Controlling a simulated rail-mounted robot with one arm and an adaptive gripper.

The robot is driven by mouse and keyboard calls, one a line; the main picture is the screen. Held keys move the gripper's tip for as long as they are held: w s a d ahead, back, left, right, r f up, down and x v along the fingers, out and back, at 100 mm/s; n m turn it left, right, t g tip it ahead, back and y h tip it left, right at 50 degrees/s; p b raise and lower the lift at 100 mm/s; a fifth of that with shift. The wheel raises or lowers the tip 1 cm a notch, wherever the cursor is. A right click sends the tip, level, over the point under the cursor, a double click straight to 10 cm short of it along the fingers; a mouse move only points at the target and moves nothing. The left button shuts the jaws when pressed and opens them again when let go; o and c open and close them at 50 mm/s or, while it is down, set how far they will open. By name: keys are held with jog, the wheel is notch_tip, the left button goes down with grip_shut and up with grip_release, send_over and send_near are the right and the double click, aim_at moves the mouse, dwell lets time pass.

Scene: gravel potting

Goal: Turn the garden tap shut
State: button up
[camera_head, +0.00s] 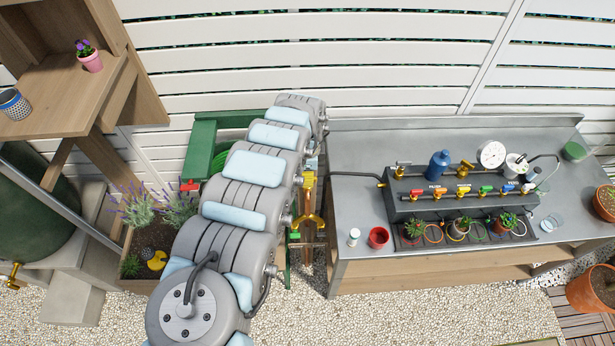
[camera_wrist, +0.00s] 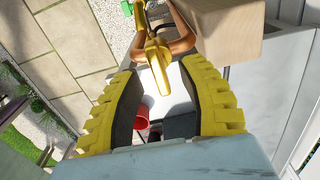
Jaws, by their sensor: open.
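In the wrist view, the garden tap's brass lever (camera_wrist: 154,62) stands in the gap between my gripper's yellow ridged fingers (camera_wrist: 165,55). Both fingers are apart, so my gripper is open. Whether either finger touches the lever cannot be told. Curved copper pipes (camera_wrist: 182,36) lie behind the lever near the fingertips. In the head view, brass and copper parts (camera_head: 309,205) show just right of my arm, beside the bench's left end. My arm hides much of that area, and my gripper cannot be made out clearly there.
A grey metal bench (camera_head: 355,205) with a red cup (camera_head: 378,238), a small white bottle (camera_head: 353,237) and a valve manifold (camera_head: 450,195) stands to the right. A green hose reel (camera_head: 200,150) and a planter (camera_head: 140,262) are left of my arm. Gravel (camera_head: 430,325) lies open in front.

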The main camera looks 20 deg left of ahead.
notch_tip(320, 180, up, 10)
jog(key=shift+r, duration=0.2)
dwell(0.5)
dwell(0.4)
